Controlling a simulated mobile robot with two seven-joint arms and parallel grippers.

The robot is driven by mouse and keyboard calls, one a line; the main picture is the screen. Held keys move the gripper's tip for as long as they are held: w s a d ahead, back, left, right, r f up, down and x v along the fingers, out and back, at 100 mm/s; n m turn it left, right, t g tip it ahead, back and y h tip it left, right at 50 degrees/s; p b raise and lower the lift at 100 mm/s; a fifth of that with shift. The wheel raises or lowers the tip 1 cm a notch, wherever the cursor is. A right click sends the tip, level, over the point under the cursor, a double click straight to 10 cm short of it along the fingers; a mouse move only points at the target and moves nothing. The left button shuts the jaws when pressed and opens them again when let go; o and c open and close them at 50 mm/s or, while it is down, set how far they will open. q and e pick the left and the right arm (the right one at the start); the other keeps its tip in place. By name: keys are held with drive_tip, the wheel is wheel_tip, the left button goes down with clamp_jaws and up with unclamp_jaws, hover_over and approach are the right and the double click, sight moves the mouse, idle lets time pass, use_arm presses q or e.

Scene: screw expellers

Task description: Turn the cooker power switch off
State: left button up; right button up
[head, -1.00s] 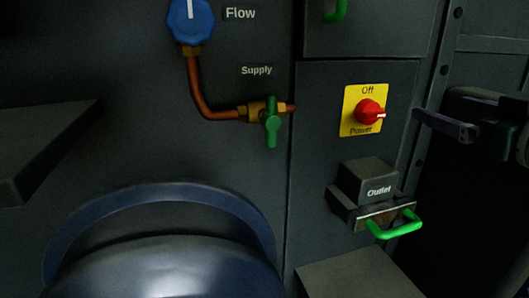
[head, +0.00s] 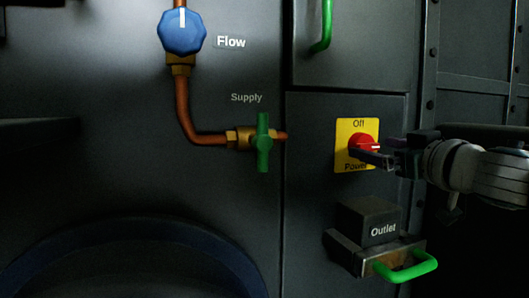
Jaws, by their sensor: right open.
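The cooker power switch (head: 361,145) is a red knob on a yellow plate (head: 344,129) marked "Off" at the top and "Power" at the bottom. Its pale pointer mark faces right, not up at "Off". My right gripper (head: 372,158) comes in from the right, with its fingers in front of the knob's lower right part and the plate's lower right corner. It is open. Whether the fingers touch the knob I cannot tell. My left gripper is not in view.
Below the switch is an outlet box (head: 368,222) with a green handle (head: 406,270). To the left are a green supply valve (head: 263,142), a copper pipe (head: 182,105) and a blue flow knob (head: 182,32). Another green handle (head: 326,25) is above the switch.

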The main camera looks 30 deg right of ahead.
drive_tip(key=shift+w+d, duration=0.15)
drive_tip(key=shift+w, duration=0.85)
drive_tip(key=c, duration=1.3)
